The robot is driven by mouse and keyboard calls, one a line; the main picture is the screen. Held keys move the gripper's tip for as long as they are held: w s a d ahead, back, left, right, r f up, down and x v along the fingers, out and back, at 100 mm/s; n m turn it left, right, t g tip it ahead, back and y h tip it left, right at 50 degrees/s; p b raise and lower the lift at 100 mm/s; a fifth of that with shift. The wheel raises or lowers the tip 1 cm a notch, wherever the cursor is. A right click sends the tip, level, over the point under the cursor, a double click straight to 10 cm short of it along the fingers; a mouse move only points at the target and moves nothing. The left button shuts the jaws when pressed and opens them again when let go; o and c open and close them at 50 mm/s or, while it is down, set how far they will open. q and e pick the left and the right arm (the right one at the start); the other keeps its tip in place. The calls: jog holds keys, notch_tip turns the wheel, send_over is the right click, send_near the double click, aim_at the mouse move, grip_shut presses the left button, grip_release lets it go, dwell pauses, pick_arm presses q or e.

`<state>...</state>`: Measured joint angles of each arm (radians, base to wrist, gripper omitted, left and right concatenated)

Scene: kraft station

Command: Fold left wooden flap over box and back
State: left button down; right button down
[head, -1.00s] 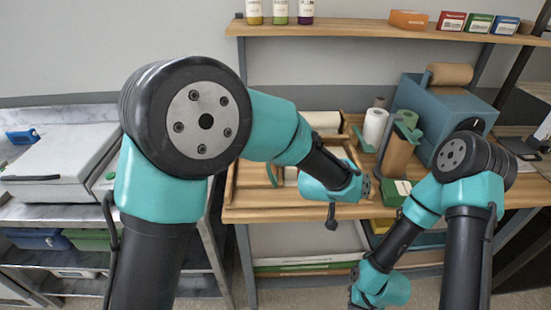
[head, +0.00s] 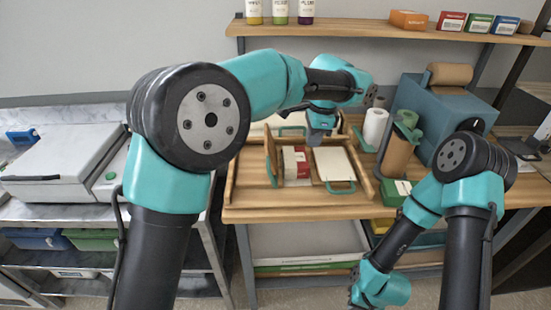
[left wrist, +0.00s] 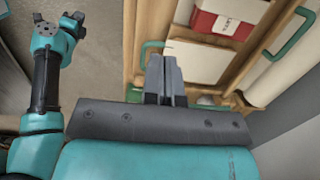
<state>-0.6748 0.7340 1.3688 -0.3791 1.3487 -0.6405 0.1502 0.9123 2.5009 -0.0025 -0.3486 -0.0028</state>
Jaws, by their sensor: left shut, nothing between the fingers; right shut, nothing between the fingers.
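The left wooden flap (head: 270,150) stands roughly upright on the left side of the box in the head view, with a green handle (head: 272,174) on it. A red-and-white item (head: 296,163) sits just right of it; it also shows in the left wrist view (left wrist: 229,16). A pale panel with a green handle (head: 334,166) lies flat to its right. My left gripper (head: 317,143) is shut and empty above this panel, right of the flap; its closed fingers show in the left wrist view (left wrist: 165,62).
The wooden tray rim (head: 228,187) surrounds the box. Behind it is another green handle (head: 290,128). A shelf (head: 350,30) runs above the bench.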

pick_arm(q)
jog(key=a+r+y, duration=0.1)
jog(key=a+r, duration=0.1)
jog(key=a+r+y, duration=0.1)
jog(key=a+r, duration=0.1)
jog(key=shift+w+g, duration=0.2)
jog(key=shift+g, duration=0.1)
jog(key=a+x, duration=0.2)
jog(key=x, duration=1)
jog(key=shift+a, duration=0.5)
jog(key=shift+s+r, duration=0.1)
jog(key=shift+a+h, duration=0.3)
jog(key=shift+a, duration=0.05)
